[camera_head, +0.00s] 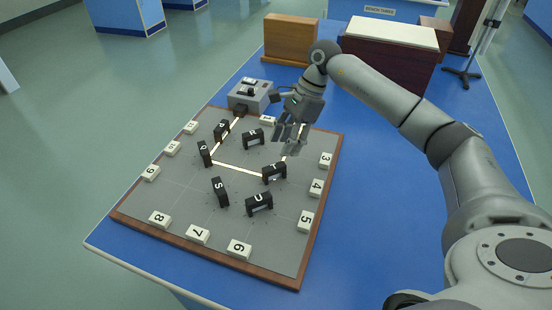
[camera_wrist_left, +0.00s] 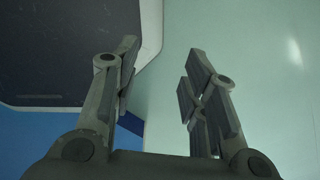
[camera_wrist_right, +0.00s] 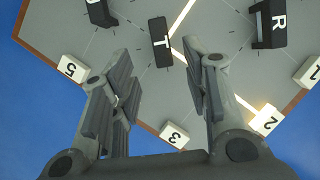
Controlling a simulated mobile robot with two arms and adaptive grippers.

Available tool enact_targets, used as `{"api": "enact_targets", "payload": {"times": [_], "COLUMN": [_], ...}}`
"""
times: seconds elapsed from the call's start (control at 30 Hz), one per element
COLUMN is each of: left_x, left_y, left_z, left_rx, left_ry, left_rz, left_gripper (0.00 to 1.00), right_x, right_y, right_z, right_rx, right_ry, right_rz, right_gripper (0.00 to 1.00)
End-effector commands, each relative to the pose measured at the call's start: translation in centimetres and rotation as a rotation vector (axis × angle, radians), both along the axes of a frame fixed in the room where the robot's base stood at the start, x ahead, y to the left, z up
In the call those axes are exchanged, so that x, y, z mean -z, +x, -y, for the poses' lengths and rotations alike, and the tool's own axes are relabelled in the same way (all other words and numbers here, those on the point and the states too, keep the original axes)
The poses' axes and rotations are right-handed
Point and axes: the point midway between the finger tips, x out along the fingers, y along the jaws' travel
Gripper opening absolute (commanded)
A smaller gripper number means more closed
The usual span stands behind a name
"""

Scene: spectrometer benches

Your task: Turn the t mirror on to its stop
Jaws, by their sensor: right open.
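The T mirror (camera_head: 274,173) is a black block with a white letter, upright on the grey board (camera_head: 235,230). In the right wrist view the T mirror (camera_wrist_right: 160,42) shows beyond and between my fingertips. A bright beam line runs from the Q mirror (camera_head: 204,154) to the T mirror, then on toward block 2 (camera_wrist_right: 267,118). My right gripper (camera_head: 288,138) is open and empty, above the board on the far side of the T mirror; no contact shows. My left gripper (camera_wrist_left: 162,55) is open and empty, seen only in its own wrist view.
The U mirror (camera_head: 259,203), S mirror (camera_head: 220,191), R mirror (camera_head: 253,138) and P mirror (camera_head: 221,129) stand close by. Numbered white blocks line the board's edge. A grey source box (camera_head: 250,93) stands behind the board. The blue bench (camera_head: 375,190) right of the board is clear.

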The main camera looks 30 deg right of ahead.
Motion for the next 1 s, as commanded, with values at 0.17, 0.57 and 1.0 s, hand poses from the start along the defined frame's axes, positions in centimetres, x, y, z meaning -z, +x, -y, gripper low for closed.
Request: {"api": "enact_targets", "payload": {"times": [0.17, 0.57, 1.0], "left_x": [-0.9, -1.8, -1.6], "left_y": [-0.2, 2.6, 1.1], "left_z": [-0.1, 0.5, 0.6], "left_rx": [0.0, 0.002, 0.004], "left_ry": [0.0, -0.008, -0.009], "left_rz": [-0.001, 0.041, 0.017], "left_gripper": [0.4, 0.4, 0.4], "right_x": [3.2, 7.1, 7.2], "right_y": [0.0, 0.2, 0.2], "right_z": [-1.5, -3.0, -3.0], "right_rx": [0.0, 0.002, 0.002], "right_ry": [0.003, 0.003, 0.004], "right_rz": [-0.004, -0.001, 0.0], "right_gripper": [0.43, 0.43, 0.18]}}
